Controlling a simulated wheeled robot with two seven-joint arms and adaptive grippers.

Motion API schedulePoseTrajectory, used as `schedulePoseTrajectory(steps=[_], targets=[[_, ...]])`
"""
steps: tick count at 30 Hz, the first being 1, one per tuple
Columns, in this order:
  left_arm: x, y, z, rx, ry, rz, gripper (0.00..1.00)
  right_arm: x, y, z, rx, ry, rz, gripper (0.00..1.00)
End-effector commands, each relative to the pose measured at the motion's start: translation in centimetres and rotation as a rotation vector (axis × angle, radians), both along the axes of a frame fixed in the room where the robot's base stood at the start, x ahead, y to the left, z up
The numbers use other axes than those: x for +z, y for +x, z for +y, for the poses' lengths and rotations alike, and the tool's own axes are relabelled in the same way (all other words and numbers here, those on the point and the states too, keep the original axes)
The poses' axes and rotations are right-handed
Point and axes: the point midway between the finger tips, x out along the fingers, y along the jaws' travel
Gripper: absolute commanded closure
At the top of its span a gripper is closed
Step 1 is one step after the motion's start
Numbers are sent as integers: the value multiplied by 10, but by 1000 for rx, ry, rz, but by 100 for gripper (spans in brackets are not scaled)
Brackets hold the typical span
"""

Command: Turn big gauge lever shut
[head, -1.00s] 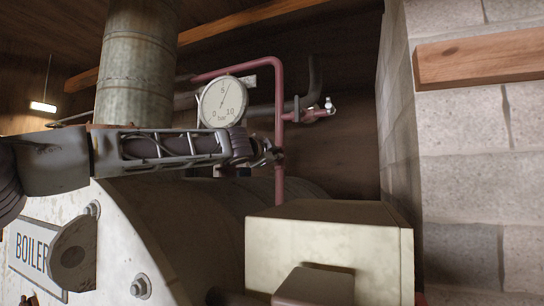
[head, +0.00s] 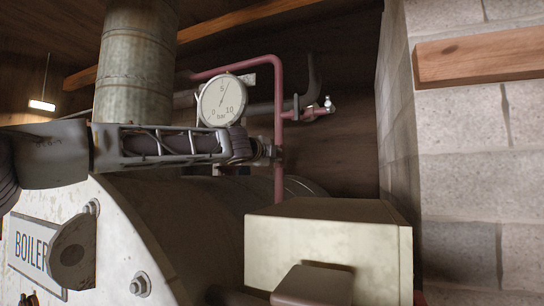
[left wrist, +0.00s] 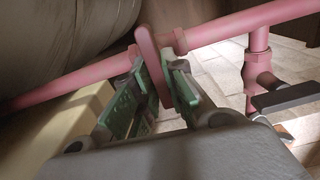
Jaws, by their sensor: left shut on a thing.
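The big round gauge (head: 222,101), marked in bar, stands behind my left arm in the head view. Its needle points up near the 5. My left gripper (head: 265,152) is just below and right of the gauge, at the red pipe. In the left wrist view my left gripper (left wrist: 158,80) has its green-padded fingers on both sides of a flat pinkish-red lever (left wrist: 147,50), and is shut on it. The lever stands up across the pipe (left wrist: 230,27). In the head view the lever is hidden by the gripper. My right gripper is not in view.
The red pipe (head: 279,110) drops beside the gripper, with a small side valve (head: 328,105) to its right. A beige box (head: 325,245) stands below right. A metal flue (head: 137,65) and the boiler (head: 150,215) are at left. A block wall (head: 480,180) bounds the right.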

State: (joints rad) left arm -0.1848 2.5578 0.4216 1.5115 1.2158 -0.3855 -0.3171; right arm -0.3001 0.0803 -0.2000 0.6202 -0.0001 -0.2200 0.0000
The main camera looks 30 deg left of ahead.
Motion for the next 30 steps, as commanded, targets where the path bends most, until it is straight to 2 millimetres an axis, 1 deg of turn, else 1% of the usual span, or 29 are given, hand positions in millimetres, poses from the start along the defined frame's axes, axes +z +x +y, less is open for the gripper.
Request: schedulePoseTrajectory(steps=[7,8,12,23,30], targets=[[-2,1,-1,0,6,3,100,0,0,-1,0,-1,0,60],[-2,1,-1,-1,6,3,84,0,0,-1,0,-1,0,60],[-2,1,-1,0,4,3,66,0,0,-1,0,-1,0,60],[-1,0,0,0,1,1,66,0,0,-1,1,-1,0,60],[-1,-8,-1,-1,1,1,66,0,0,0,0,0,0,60]])
